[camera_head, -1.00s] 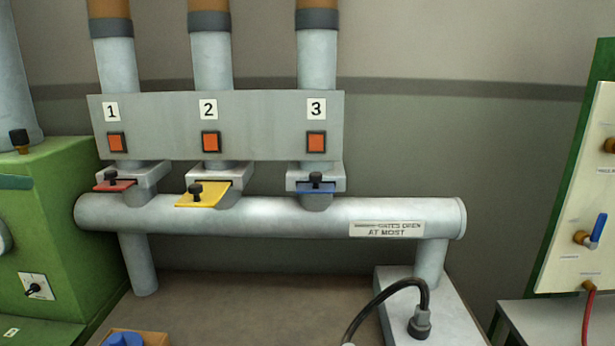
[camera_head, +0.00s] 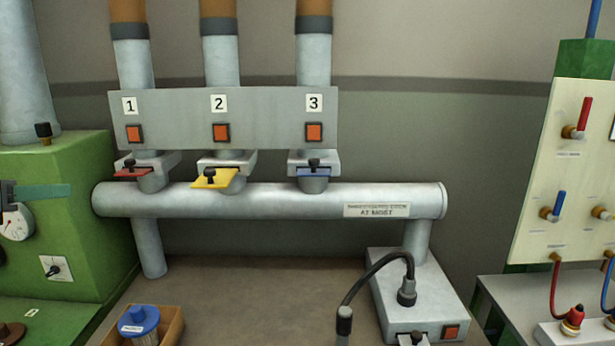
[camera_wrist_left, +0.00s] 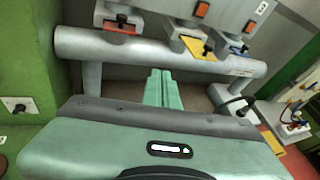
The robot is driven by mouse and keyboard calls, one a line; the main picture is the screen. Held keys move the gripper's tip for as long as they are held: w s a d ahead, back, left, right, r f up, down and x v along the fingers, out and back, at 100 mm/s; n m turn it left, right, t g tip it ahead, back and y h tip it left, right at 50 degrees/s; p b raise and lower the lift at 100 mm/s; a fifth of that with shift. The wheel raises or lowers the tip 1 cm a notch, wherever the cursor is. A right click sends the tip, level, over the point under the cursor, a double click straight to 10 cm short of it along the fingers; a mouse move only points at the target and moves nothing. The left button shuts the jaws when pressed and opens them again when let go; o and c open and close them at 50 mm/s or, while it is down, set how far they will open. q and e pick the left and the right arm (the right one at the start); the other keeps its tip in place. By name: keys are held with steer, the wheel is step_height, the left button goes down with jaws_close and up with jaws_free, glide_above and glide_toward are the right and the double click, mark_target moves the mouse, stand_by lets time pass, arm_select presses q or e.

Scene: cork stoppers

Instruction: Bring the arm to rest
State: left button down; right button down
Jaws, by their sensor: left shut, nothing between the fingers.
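My left gripper (camera_head: 66,190) shows at the left edge of the head view, in front of the green cabinet. Its teal fingers point right. In the left wrist view the fingers (camera_wrist_left: 158,90) are shut together with nothing between them, pointing towards the horizontal grey pipe. My right gripper is in neither view.
The grey pipe (camera_head: 270,201) carries red (camera_head: 132,173), yellow (camera_head: 218,179) and blue (camera_head: 314,173) gate plates; the yellow one sticks out furthest. The green cabinet (camera_head: 85,190) stands left. A wooden tray (camera_head: 172,325) holds a blue-topped spool (camera_head: 138,320). A valve board (camera_head: 545,190) stands right.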

arm_select(q)
steer(key=w+d+f+n+t+h, duration=0.1)
steer(key=d+f+n+t+h, duration=0.15)
steer(key=d, duration=0.45)
steer(key=d+f+n+t+h, duration=0.1)
steer(key=d+f+n+h, duration=0.2)
steer(key=d, duration=0.4)
steer(key=s+f+n+g+y, duration=0.2)
steer(key=s+f+n+y, duration=0.25)
steer(key=f+n, duration=0.5)
steer(key=s+f+n+g+y, duration=0.1)
steer(key=s+f+n+y, duration=0.35)
steer(key=f+n, duration=0.55)
steer(key=s+f+n+g+y, duration=0.2)
steer(key=s+f+n+y, duration=0.25)
steer(key=f+n, duration=0.55)
steer(key=s+d+f+n+g+h, duration=0.15)
steer(key=s+d+f+g, duration=0.35)
steer(key=s, duration=0.5)
steer(key=s+d+f+g+h, duration=0.2)
steer(key=s+d+f+g, duration=0.25)
steer(key=s+f, duration=0.45)
step_height(320, 180, down, 24)
steer(key=s, duration=0.2)
steer(key=s+a+f+g, duration=0.1)
steer(key=s+a+f, duration=0.1)
steer(key=s+f, duration=1.5)
steer(key=shift+a+y, duration=0.25)
steer(key=shift+y, duration=0.1)
